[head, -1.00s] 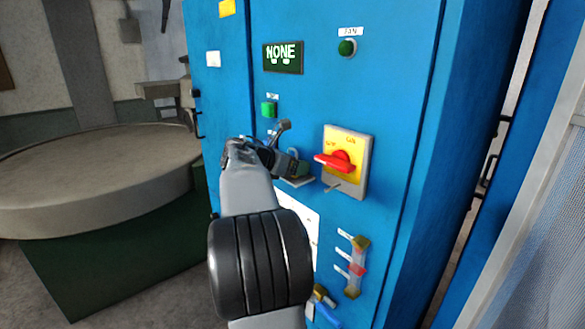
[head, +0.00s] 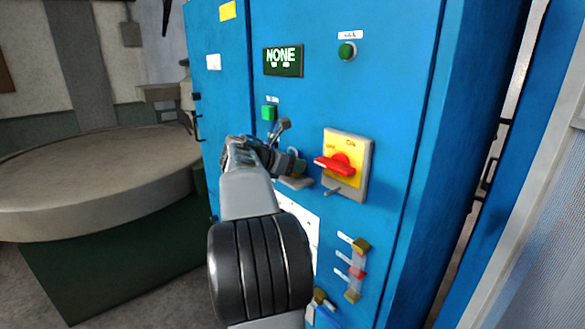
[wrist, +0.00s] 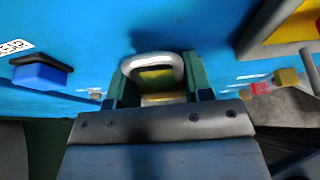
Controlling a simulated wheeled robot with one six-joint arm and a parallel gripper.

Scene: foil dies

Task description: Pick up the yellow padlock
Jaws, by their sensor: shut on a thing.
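The yellow padlock (wrist: 155,78) is between my gripper's two green fingers in the wrist view. Its pale grey shackle arches at the top, and part of its yellow body shows below. My gripper (wrist: 158,88) is shut on it. In the head view my gripper (head: 290,165) is at the blue cabinet front, just left of the red switch. The padlock is mostly hidden there by the fingers. A small grey ledge (head: 296,184) is right below it. I cannot tell whether the padlock touches the ledge.
The blue cabinet (head: 400,60) carries a red rotary switch on a yellow plate (head: 358,148), close right of my gripper. A green button (head: 268,112) and lit display (head: 284,60) are above. A round table (head: 90,175) stands left.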

